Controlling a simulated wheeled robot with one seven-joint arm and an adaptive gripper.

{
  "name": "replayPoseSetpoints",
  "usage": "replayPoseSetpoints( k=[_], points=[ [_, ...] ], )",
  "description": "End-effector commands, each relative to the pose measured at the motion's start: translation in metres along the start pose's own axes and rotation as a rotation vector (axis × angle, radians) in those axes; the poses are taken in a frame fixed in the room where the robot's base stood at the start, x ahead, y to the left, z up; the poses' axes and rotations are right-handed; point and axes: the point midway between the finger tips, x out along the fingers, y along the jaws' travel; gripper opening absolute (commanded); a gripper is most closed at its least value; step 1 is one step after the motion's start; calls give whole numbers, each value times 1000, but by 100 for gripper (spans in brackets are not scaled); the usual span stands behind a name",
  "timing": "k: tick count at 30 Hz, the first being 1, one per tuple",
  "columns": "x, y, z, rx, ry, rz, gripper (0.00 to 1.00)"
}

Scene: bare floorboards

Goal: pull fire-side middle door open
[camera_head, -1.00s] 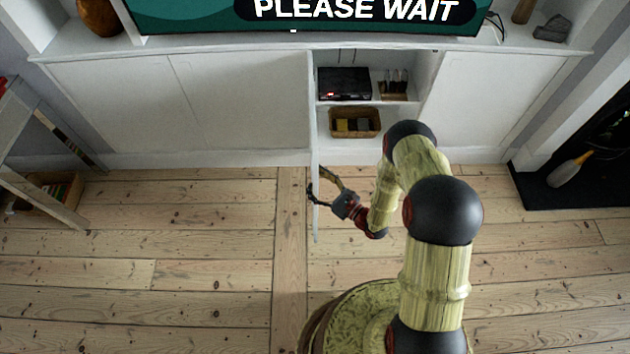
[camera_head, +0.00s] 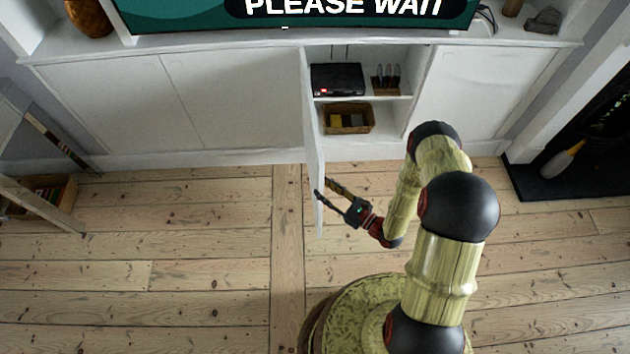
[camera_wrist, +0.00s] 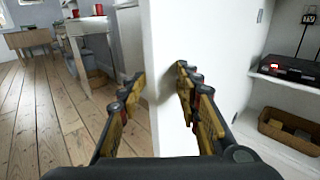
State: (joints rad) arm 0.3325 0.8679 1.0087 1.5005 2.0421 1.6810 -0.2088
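The white middle door (camera_head: 312,140) stands swung out from the cabinet, seen nearly edge-on in the head view. In the wrist view the door (camera_wrist: 165,50) stands upright in the middle, with its inner face to the right. My gripper (camera_head: 322,186) is open near the door's free end, low over the floor. In the wrist view its spread fingers (camera_wrist: 160,75) point at the door's edge, one on either side in the picture. A gap shows between the fingers; whether either touches the door I cannot tell.
The open compartment holds a black box (camera_head: 337,78) on its shelf and a wicker basket (camera_head: 348,118) below. Closed white doors (camera_head: 470,90) flank it. A dark hearth (camera_head: 560,160) lies at the right, a small shelf unit (camera_head: 45,205) at the left. The floor between is clear.

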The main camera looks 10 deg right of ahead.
Motion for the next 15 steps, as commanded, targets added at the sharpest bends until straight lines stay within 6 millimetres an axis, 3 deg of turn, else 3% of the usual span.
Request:
replayPoseSetpoints(
  k=[6, 15],
  points=[
    [-31, -2, 1, -1, -2, -3, 32],
    [-45, 0, 1, -4, -3, 0, 32]
  ],
)
